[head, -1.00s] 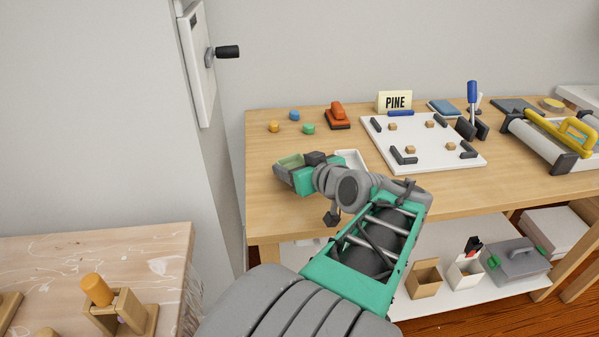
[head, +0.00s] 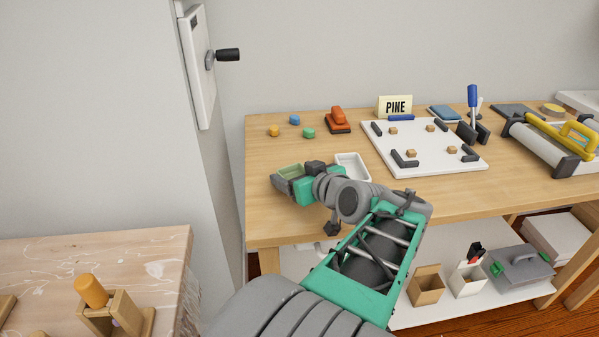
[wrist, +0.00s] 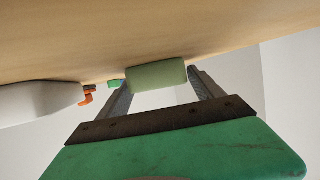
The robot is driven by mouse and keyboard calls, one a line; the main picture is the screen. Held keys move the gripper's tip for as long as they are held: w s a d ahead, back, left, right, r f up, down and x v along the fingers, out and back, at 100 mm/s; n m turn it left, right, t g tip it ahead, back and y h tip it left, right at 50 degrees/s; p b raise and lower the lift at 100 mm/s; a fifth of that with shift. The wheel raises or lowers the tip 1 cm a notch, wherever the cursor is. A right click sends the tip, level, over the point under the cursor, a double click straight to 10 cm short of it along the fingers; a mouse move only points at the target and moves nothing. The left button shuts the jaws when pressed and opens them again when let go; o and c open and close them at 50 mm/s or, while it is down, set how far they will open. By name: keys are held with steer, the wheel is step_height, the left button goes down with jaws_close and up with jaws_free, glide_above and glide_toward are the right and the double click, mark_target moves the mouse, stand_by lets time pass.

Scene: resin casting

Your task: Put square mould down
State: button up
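The square mould (head: 290,171) is a pale green, shallow open block, held over the left part of the wooden worktable. My gripper (head: 288,182) is shut on it, with the mould between its two fingers. In the wrist view the mould (wrist: 157,75) sits between the grey fingertips of my gripper (wrist: 162,88). The mould is close to the tabletop and looks about level. I cannot tell whether it touches the wood. Its lower side is hidden in the head view.
A white tray (head: 353,166) stands just right of my gripper. Small yellow (head: 273,131), blue (head: 294,119) and green (head: 308,132) pieces and an orange-handled block (head: 338,122) lie behind. A white board (head: 424,146) is farther right. Bare wood (head: 262,160) surrounds the mould.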

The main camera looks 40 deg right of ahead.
steer(key=shift+o, duration=0.7)
step_height(320, 180, down, 2)
steer(key=shift+s+f, duration=0.15)
steer(key=shift+r+p, duration=0.35)
steer(key=shift+r, duration=0.05)
steer(key=p+v, duration=0.1)
steer(key=v, duration=0.2)
steer(key=r+p+v, duration=0.1)
steer(key=v, duration=0.3)
steer(key=p+v, duration=0.1)
steer(key=v, duration=0.3)
steer(key=shift+w+d+r, duration=0.15)
steer(key=shift+w+r, duration=0.05)
steer(key=shift+r, duration=0.1)
steer(key=shift+s+a+r, duration=0.2)
steer(key=shift+s, duration=0.3)
